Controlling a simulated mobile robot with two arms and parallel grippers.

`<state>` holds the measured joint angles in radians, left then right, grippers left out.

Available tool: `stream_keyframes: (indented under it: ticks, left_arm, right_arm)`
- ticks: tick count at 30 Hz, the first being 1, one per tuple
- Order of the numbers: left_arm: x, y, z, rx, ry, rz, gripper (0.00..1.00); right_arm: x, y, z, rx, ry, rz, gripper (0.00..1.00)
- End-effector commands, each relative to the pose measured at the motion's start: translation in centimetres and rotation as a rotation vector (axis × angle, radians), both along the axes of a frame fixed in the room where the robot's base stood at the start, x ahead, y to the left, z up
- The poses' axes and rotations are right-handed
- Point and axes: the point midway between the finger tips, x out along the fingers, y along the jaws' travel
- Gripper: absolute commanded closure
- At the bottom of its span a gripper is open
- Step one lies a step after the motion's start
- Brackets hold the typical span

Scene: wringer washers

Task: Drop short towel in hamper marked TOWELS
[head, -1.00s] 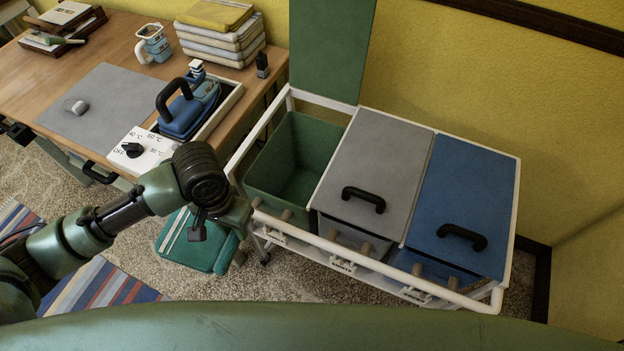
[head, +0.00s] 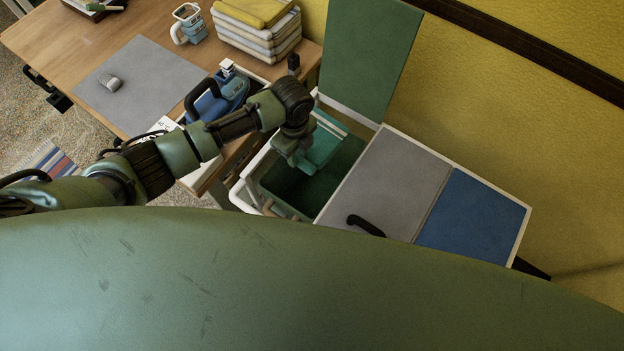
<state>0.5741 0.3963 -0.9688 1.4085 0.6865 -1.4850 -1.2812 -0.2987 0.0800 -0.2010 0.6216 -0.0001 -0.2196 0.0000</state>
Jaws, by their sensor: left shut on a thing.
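My left gripper (head: 302,161) is over the open green hamper (head: 268,187) and is shut on the short towel (head: 326,144). The towel is teal with pale stripes. It hangs above the hamper's mouth towards its back, partly hidden by my gripper and wrist. I cannot tell whether its lower edge is inside the hamper. The hamper's green lid (head: 366,60) stands raised at the back. No marking on the hampers can be read now. My right gripper is not in view.
A grey-lidded hamper (head: 385,183) and a blue-lidded one (head: 474,222) stand shut to the right. A yellow wall (head: 497,112) closes the back.

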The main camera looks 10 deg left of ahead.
Motion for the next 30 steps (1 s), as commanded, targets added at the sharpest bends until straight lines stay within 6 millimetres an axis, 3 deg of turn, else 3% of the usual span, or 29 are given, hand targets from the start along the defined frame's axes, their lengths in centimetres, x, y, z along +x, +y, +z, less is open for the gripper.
stream_keyframes:
  ticks: [16,27,28,30]
  left_arm:
    - [0.0,0.0,-5.6,0.000,-0.001,-0.007,1.00]
    - [0.0,0.0,-5.9,0.000,-0.001,-0.007,1.00]
    - [0.0,0.0,-5.9,0.000,-0.001,-0.007,0.70]
    - [0.0,0.0,-5.9,0.000,-0.001,-0.007,0.51]
  right_arm:
    - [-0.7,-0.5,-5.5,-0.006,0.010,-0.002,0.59]
    - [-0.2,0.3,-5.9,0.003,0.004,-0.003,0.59]
    - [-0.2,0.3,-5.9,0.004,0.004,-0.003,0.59]
    - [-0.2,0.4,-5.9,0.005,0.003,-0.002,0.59]
